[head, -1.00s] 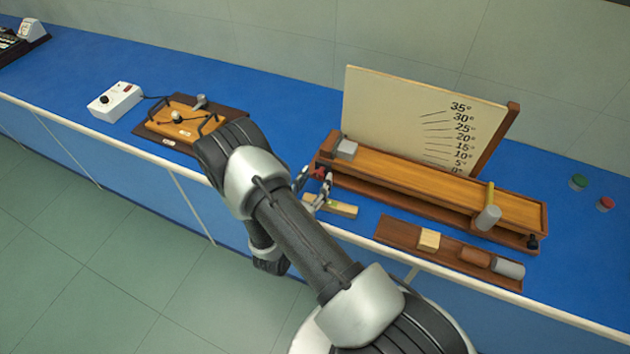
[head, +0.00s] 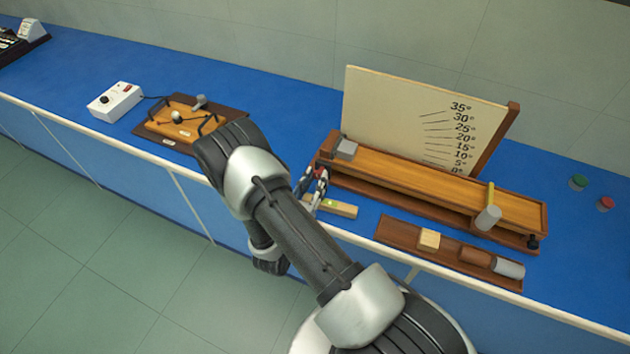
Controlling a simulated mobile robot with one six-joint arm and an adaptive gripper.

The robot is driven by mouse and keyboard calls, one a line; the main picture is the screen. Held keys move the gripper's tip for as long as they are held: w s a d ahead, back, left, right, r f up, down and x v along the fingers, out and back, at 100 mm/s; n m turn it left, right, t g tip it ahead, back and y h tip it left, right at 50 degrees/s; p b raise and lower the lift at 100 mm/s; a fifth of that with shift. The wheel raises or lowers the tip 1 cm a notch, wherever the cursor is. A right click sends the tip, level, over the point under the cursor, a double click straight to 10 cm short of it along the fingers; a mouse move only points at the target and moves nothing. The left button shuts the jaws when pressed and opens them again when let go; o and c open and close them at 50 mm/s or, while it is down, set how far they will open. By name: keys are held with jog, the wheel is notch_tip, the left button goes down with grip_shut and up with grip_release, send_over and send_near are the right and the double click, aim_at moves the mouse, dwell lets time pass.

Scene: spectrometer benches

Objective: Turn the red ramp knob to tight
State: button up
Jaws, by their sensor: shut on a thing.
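The wooden ramp (head: 435,190) lies on the blue bench in front of the angle board (head: 410,120). The red ramp knob (head: 321,173) is at the ramp's left end, mostly hidden by my fingers. My gripper (head: 318,176) is at the knob, its fingers shut around it. My forearm crosses the lower middle of the head view. The knob's turn position cannot be made out.
A small level (head: 342,209) lies just in front of my gripper. A dark tray (head: 400,234) with blocks is to its right. A grey block (head: 346,148) sits on the ramp's left end. A wooden wire-loop board (head: 158,131) and a white box (head: 116,102) stand to the left.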

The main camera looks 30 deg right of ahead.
jog(key=o, duration=1.1)
jog(key=v, duration=1.2)
